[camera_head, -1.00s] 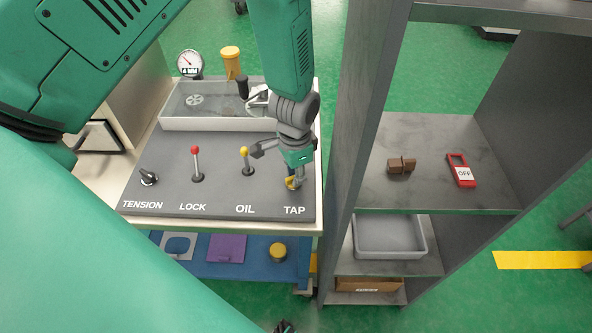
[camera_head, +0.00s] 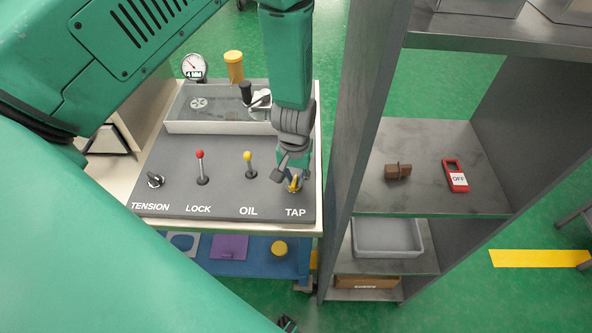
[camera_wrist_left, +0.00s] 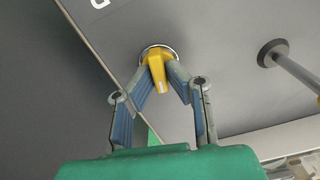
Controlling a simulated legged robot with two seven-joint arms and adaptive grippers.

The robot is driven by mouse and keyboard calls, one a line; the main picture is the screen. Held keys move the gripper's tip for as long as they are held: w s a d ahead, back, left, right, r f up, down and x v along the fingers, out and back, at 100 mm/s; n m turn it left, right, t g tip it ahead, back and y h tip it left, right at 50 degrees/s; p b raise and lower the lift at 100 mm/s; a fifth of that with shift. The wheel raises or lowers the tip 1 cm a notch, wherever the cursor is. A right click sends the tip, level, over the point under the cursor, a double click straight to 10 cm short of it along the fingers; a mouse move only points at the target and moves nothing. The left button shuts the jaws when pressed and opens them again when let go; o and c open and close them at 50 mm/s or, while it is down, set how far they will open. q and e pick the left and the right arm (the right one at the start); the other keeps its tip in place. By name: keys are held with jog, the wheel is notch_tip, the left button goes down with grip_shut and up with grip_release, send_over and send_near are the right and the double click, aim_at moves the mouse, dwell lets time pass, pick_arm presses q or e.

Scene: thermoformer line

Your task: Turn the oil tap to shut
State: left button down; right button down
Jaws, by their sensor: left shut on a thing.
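The oil tap is a small yellow handle (camera_head: 295,184) on the grey panel (camera_head: 225,208), just above the printed word TAP. My left gripper (camera_head: 291,180) reaches down onto it from above and partly hides it in the head view. In the left wrist view the yellow handle (camera_wrist_left: 157,68) on its round silver base lies between the two fingertips of my left gripper (camera_wrist_left: 160,75), which are shut on it. My right gripper does not show clearly in either view.
Left of the tap stand the OIL lever (camera_head: 248,163) with a yellow knob, the LOCK lever (camera_head: 201,167) with a red knob and the TENSION knob (camera_head: 155,180).

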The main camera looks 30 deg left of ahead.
aim_at(295, 178)
pick_arm(q)
jog(key=shift+w+n, duration=0.1)
jog(key=shift+n, duration=0.9)
jog(key=c, duration=1.6)
grip_release()
jog(key=shift+r, duration=0.3)
notch_tip(295, 178, up, 11)
jog(key=shift+r, duration=0.15)
